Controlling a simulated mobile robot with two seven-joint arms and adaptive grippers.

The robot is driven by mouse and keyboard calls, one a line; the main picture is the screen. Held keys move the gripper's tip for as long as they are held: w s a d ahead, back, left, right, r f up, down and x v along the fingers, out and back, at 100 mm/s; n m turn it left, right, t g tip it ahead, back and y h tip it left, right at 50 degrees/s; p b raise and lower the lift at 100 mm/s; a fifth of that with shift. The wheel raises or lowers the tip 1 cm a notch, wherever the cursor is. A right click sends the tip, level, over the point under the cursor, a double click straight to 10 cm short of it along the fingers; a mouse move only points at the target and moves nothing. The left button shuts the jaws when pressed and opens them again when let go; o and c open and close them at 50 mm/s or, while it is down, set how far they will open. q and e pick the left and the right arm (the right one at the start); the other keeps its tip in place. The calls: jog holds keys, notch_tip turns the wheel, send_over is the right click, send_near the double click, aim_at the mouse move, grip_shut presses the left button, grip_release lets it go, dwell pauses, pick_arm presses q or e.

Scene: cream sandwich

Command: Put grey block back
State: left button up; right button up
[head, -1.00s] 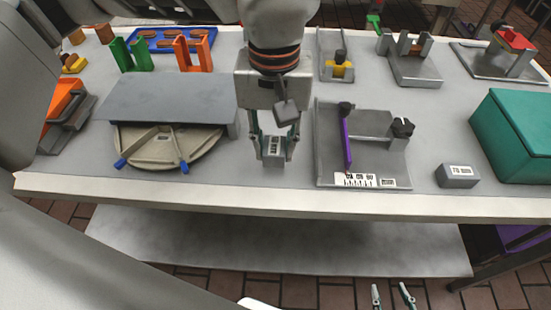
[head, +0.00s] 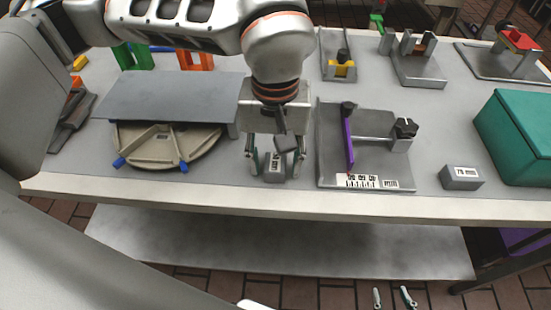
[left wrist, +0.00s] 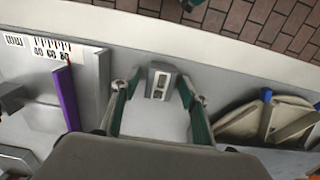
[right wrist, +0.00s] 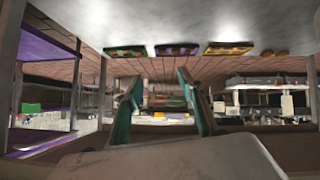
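A small grey block (head: 275,172) with a white label stands on the table between the circular fixture and the measuring jig. My left gripper (head: 277,172) is open around it; the left wrist view shows the block (left wrist: 160,82) between the spread fingers, with gaps on both sides. A second grey block (head: 461,178), labelled with a number and "mm", rests on the table to the right of the jig. My right gripper (head: 391,297) is open and empty, low in front of the table; its parted fingers also show in the right wrist view (right wrist: 160,100).
The measuring jig (head: 390,170) with a purple bar is just right of my left gripper. The round beige fixture (head: 150,150) under a grey plate is to its left. A teal box (head: 520,135) stands at the right. The table's front edge (head: 270,200) is close.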

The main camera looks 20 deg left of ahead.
aim_at(275, 163)
pick_arm(q)
jog(key=shift+r, duration=0.25)
notch_tip(275, 163, up, 12)
jog(key=p, duration=0.1)
jog(key=shift+p, duration=0.4)
jog(key=shift+f, duration=0.1)
dwell(0.4)
